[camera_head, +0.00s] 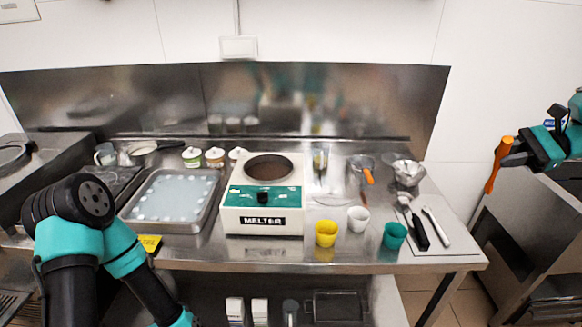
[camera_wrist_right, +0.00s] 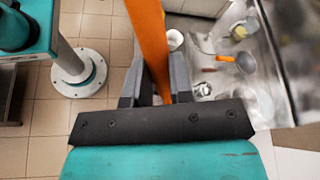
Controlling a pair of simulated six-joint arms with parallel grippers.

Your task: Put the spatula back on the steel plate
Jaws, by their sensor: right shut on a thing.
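My right gripper (camera_head: 510,152) is at the far right of the head view, raised beyond the right end of the table. It is shut on the orange spatula (camera_head: 497,168), which hangs tilted with its lower end pointing down. In the right wrist view the orange spatula (camera_wrist_right: 149,40) passes between the fingers of the right gripper (camera_wrist_right: 157,88); its far end is cut off. A flat light plate (camera_head: 456,233), which looks like the steel plate, lies at the table's right end with a black-handled and a white-handled utensil on it. My left arm shows, but its gripper is out of view.
The white melter (camera_head: 263,222) stands mid-table, with yellow (camera_head: 326,233), white (camera_head: 358,219) and green (camera_head: 395,235) cups to its right. A metal bowl (camera_head: 408,172) and an orange-handled pan (camera_head: 362,165) stand behind. A tray (camera_head: 170,222) is at left.

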